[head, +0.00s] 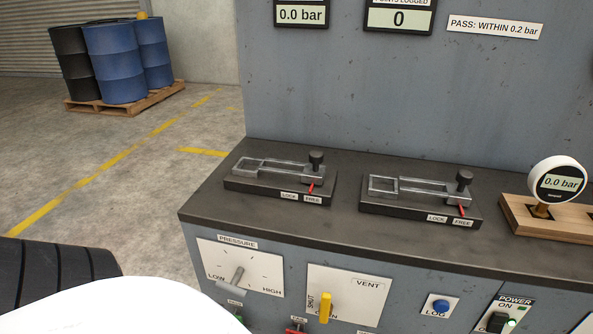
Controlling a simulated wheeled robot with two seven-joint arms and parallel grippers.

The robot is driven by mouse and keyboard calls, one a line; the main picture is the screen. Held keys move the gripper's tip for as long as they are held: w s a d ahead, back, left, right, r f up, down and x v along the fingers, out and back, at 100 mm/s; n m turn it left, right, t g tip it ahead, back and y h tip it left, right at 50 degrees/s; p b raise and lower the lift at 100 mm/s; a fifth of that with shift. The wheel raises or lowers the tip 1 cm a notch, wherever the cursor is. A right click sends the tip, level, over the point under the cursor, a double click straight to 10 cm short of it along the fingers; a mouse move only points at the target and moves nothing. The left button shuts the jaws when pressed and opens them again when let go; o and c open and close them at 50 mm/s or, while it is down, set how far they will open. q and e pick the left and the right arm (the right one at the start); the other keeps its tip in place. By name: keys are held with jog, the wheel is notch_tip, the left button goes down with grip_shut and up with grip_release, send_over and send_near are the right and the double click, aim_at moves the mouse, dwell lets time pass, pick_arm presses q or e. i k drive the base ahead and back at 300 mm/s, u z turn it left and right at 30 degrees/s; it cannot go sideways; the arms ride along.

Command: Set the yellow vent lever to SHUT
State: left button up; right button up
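The yellow vent lever (325,307) is on a white plate (352,288) marked VENT, on the front face of the grey bench. The lever stands upright in the picture. Its lower end overlaps a label at the bottom of the plate, which seems to read OPEN and is partly covered. Neither of my grippers is in view.
A grey PRESSURE lever (233,279) is left of the vent plate. A blue LOG button (441,306) and a POWER switch (497,321) are to its right. Two clamp fixtures (280,176) (422,200) and a round gauge (558,182) stand on the bench top.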

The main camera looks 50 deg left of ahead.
aim_at(325, 309)
jog(key=u, duration=1.45)
jog(key=i, duration=0.35)
jog(key=u, duration=1.2)
jog(key=k, duration=0.7)
jog(key=z, duration=1.35)
